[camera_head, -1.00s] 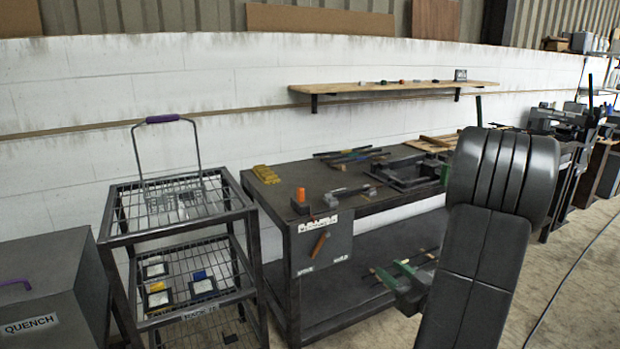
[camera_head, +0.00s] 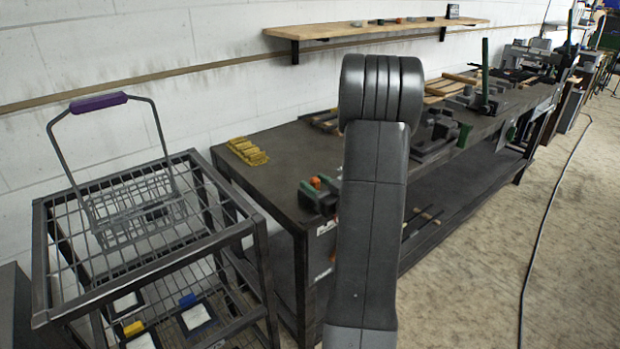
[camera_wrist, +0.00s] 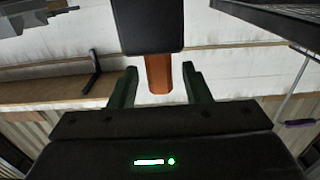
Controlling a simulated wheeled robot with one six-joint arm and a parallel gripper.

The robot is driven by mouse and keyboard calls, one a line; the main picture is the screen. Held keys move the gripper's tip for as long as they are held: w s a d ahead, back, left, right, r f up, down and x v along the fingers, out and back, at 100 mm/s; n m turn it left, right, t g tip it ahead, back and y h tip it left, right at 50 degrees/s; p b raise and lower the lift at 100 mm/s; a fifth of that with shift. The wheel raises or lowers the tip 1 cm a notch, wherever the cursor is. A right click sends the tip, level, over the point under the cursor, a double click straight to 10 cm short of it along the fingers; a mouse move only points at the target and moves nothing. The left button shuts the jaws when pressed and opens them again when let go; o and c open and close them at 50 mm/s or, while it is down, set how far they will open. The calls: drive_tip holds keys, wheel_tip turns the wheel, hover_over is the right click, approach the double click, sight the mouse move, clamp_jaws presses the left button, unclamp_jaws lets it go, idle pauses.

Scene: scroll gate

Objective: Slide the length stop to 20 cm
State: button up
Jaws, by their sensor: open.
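The length stop shows as an orange handle (camera_head: 315,183) at the near left corner of the workbench. In the wrist view, which looks upside down, the orange handle (camera_wrist: 159,76) hangs from a dark block (camera_wrist: 148,24). My gripper (camera_wrist: 159,68) is open, with one green finger on each side of the handle. Gaps show between handle and fingers. In the head view the green fingers of my gripper (camera_head: 319,186) stand close around the handle. My arm hides most of the bench front and its scale, so the stop's reading cannot be seen.
A wire rack (camera_head: 150,275) with a purple-handled basket (camera_head: 130,205) stands close at left. A wooden shelf (camera_head: 375,28) is on the wall. A cable crosses the open floor at right.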

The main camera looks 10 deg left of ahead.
drive_tip(key=shift+x, duration=1.4)
drive_tip(key=shift+c, duration=0.4)
clamp_jaws()
drive_tip(key=w+d, duration=0.2)
drive_tip(key=w+d+b, duration=0.1)
drive_tip(key=w+d, duration=0.1)
drive_tip(key=w, duration=0.1)
drive_tip(key=shift+w+d, duration=0.2)
drive_tip(key=shift+w, duration=0.1)
drive_tip(key=shift+o, duration=0.4)
unclamp_jaws()
drive_tip(key=shift+s, duration=0.1)
drive_tip(key=b+v, duration=0.1)
drive_tip(key=v, duration=1.2)
drive_tip(key=shift+s+d, duration=0.25)
drive_tip(key=shift+d, duration=0.05)
